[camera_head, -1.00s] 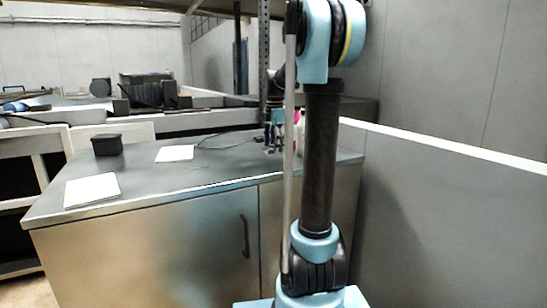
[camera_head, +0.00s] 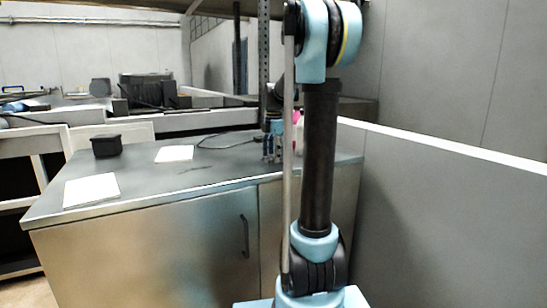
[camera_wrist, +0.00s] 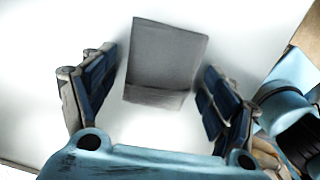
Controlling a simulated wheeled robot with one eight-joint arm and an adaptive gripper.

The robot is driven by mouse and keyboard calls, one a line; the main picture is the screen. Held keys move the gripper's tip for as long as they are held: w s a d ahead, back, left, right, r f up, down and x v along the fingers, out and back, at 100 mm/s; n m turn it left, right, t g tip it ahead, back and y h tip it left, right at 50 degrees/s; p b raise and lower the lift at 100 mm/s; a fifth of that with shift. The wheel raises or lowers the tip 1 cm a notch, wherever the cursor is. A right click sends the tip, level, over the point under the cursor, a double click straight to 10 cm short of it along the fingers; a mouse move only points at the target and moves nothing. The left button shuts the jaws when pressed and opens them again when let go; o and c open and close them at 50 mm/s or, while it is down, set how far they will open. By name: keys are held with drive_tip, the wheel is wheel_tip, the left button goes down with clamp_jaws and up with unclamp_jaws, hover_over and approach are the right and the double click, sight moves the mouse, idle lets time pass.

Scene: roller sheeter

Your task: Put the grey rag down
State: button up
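The grey rag (camera_wrist: 168,58) shows in the wrist view as a flat, folded rectangle with a fold near its lower edge. It lies between the two blue-padded fingers of my gripper (camera_wrist: 158,66), with a narrow bright gap on each side. My gripper is open around it. The surface under the rag is washed out to white. In the head view my gripper (camera_head: 272,157) is low over the back right part of the metal counter (camera_head: 225,172), partly behind my arm. The rag cannot be made out there.
Two white sheets (camera_head: 92,190) (camera_head: 175,153) and a small black box (camera_head: 107,145) are on the counter's left half. A dark cable (camera_head: 225,146) lies behind. A pink-topped bottle (camera_head: 298,118) stands close by my gripper. A grey partition (camera_head: 440,210) is at the right.

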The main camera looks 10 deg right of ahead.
sight(274, 155)
drive_tip(key=shift+r, duration=0.1)
wheel_tip(274, 155, up, 12)
drive_tip(key=s+f+m+t, duration=0.1)
drive_tip(key=s+f+m, duration=0.4)
drive_tip(key=s, duration=0.4)
drive_tip(key=s+f+m, duration=0.5)
drive_tip(key=s, duration=0.5)
drive_tip(key=s+f+m+t, duration=0.1)
drive_tip(key=s+f+m, duration=1)
drive_tip(key=s+f, duration=0.4)
wheel_tip(274, 155, down, 4)
drive_tip(key=shift+s+r, duration=0.15)
drive_tip(key=shift+s, duration=0.25)
drive_tip(key=shift+w+f, duration=0.2)
drive_tip(key=shift+w, duration=0.2)
drive_tip(key=shift+o, duration=0.3)
